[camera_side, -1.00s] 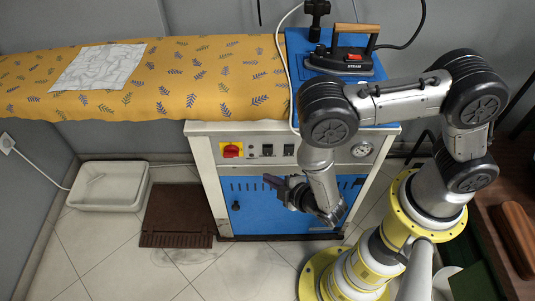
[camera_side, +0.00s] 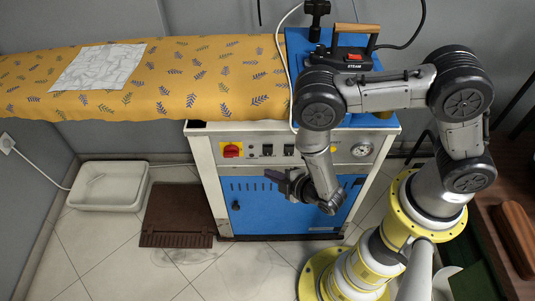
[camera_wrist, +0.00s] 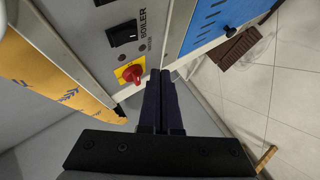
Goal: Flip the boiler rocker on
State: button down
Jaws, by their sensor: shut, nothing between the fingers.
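The boiler rocker (camera_wrist: 122,34) is a black switch on the grey control panel, next to the printed word BOILER in the wrist view. One of the two black switches (camera_side: 267,149) on the cabinet front in the side view appears to be it. I cannot tell which way it is tipped. My gripper (camera_wrist: 161,75) is shut and empty, its dark fingers side by side. In the wrist view the fingertips lie beside a red knob on a yellow plate (camera_wrist: 132,73). In the side view my gripper (camera_side: 270,176) is in front of the cabinet, below the switch row.
The red knob (camera_side: 231,150) sits left of the switches, and a gauge (camera_side: 361,149) sits at the right. An ironing board (camera_side: 200,75) with a yellow patterned cover overhangs above. A steam iron (camera_side: 352,60) stands on top. The floor in front is open.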

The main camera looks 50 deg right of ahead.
jog(key=shift+w+d+f, duration=0.15)
jog(key=shift+w+d, duration=0.65)
jog(key=shift+w+d+f, duration=0.1)
jog(key=shift+w+d, duration=0.65)
jog(key=shift+d, duration=0.05)
jog(key=shift+d, duration=0.1)
dwell(0.9)
jog(key=shift+w+d+f, duration=0.1)
jog(key=shift+w+d, duration=0.1)
jog(key=shift+w, duration=0.05)
jog(key=shift+w+d, duration=0.2)
jog(key=shift+w, duration=0.05)
dwell(0.6)
dwell(0.4)
jog(key=shift+s+a, duration=0.5)
jog(key=shift+s, duration=0.05)
jog(key=shift+a, duration=0.1)
jog(key=s+a, duration=0.3)
jog(key=shift+s+a+r, duration=0.15)
jog(key=shift+s+r, duration=0.1)
jog(key=shift+r, duration=0.15)
